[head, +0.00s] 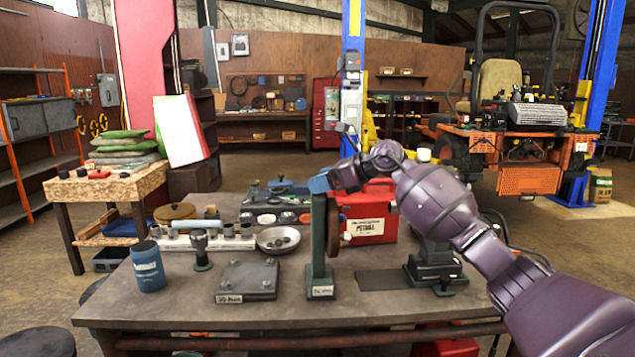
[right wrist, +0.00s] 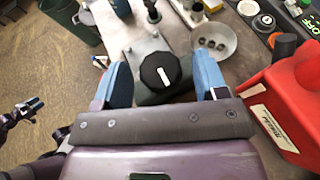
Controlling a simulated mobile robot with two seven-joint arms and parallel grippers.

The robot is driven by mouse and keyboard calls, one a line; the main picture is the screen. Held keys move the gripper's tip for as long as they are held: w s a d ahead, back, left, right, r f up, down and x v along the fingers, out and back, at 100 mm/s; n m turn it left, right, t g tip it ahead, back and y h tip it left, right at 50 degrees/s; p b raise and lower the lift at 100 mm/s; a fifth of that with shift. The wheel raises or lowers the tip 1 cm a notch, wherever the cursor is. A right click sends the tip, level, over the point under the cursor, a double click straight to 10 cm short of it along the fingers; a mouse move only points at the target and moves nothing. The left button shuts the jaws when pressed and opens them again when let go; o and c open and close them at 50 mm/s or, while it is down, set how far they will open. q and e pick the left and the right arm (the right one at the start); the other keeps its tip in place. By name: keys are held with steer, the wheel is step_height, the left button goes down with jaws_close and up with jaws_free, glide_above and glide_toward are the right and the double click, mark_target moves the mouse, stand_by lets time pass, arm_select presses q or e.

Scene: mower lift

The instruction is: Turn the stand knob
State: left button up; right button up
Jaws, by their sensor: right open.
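The stand (head: 318,255) is a green upright post on a labelled foot at the front middle of the workbench. In the right wrist view, a black faceted stand knob (right wrist: 158,70) with a white mark sits between my fingers. In the right wrist view, my right gripper (right wrist: 163,78) is open, with one blue finger on each side of the knob and gaps visible. What looks like my left gripper (right wrist: 30,106) shows small at the left edge; its jaw state is unclear.
A red petrol can (head: 368,212) stands close behind and right of the post. A dark plate block (head: 248,280), a blue tub (head: 147,266) and a metal bowl (head: 278,239) are to its left. A dark vise (head: 436,266) is to its right. The orange mower (head: 528,150) is behind.

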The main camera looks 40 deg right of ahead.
steer(key=shift+w+a+f, duration=0.2)
steer(key=shift+w+a, duration=0.2)
steer(key=shift+w, duration=0.05)
arm_select(q)
steer(key=shift+s+a+f, duration=0.1)
steer(key=shift+s, duration=0.2)
arm_select(e)
steer(key=shift+w, duration=0.1)
arm_select(q)
steer(key=shift+s, duration=0.15)
